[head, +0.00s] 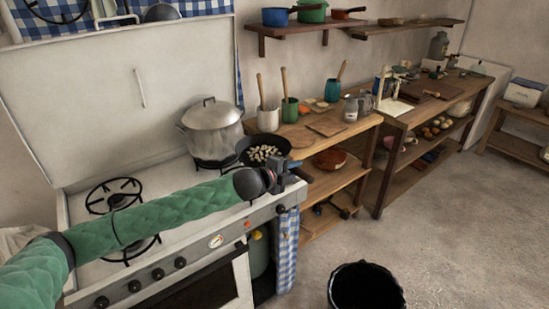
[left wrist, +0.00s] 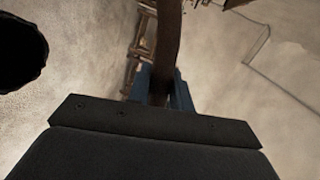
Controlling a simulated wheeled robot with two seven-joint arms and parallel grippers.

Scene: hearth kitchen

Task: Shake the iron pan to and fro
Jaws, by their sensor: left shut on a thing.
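The dark iron pan (head: 279,146) is at the right end of the stove, beside the large pot, with several pale pieces in it. My left gripper (head: 291,174) is at the pan's near right side, over the stove's front right corner. In the left wrist view, its blue fingers (left wrist: 161,86) are shut on a brown strip that looks like the pan's handle (left wrist: 168,40). The gripper partly hides the handle in the head view. I cannot tell whether the pan touches the burner. My right gripper is not in view.
A lidded metal pot (head: 211,130) stands close left of the pan. A wooden shelf unit (head: 345,131) with utensil holders and boards is just to the right. A black bucket (head: 345,268) stands on the floor in front. The left burner (head: 113,197) is empty.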

